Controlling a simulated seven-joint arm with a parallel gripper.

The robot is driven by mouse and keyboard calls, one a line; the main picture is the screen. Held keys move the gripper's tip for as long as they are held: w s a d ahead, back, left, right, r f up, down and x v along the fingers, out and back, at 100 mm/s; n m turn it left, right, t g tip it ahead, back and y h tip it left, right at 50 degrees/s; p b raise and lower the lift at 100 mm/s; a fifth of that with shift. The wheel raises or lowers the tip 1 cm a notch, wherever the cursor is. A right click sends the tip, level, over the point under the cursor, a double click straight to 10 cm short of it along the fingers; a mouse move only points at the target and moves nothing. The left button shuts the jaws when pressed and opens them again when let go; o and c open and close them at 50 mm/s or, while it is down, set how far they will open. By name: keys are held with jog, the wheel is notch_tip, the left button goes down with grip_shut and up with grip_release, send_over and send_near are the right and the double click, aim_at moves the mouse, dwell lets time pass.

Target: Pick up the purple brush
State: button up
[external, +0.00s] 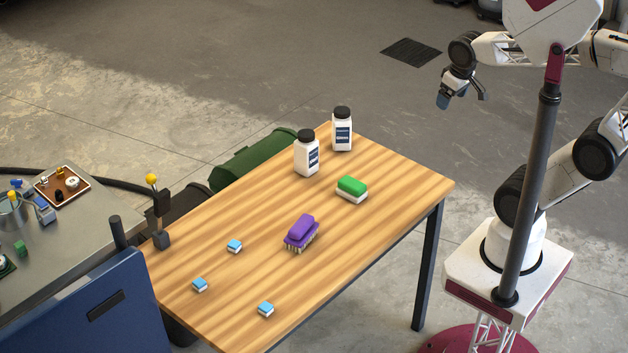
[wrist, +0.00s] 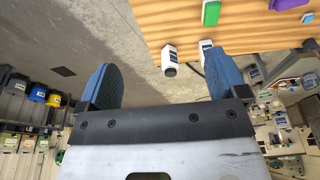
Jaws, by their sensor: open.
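The purple brush (external: 301,231) lies bristles down on the wooden table, near its middle, in the external view. In the wrist view a purple thing (wrist: 286,4) shows only in part at the top right edge. My gripper (external: 461,94) is at the upper right of the external view, off beyond the table's far right side and well away from the brush. In the wrist view its two blue fingers (wrist: 165,84) are wide apart with nothing between them.
A green-and-white brush (external: 351,188) lies behind the purple one. Two white bottles with black caps (external: 307,155) stand at the table's far end. Several small blue-and-white blocks (external: 234,246) lie at the near left. A grey bench (external: 90,225) stands left.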

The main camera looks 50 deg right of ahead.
jog(key=shift+o, duration=0.2)
dwell(0.6)
jog(key=m+g+y, duration=0.6)
jog(key=m+y, duration=0.4)
jog(key=y, duration=0.1)
send_near(310, 215)
jog(key=s+d+r, duration=0.4)
jog(key=s+r, duration=0.1)
jog(key=r, duration=0.2)
jog(key=w+a+f+m+y, duration=0.1)
jog(key=a+f, duration=0.1)
jog(key=f, duration=0.1)
jog(key=w+a+f+m, duration=0.1)
jog(key=a+f+m, duration=0.1)
jog(key=f, duration=0.2)
jog(key=w+a+f+m+y, duration=0.1)
jog(key=w+a+f+m, duration=0.1)
jog(key=a+f, duration=0.1)
jog(key=shift+f+t+y, duration=0.3)
jog(key=shift+f, duration=0.35)
jog(key=shift+a, duration=0.15)
jog(key=shift+x, duration=1.15)
jog(key=shift+s+a+f, duration=0.1)
jog(key=shift+x, duration=2.5)
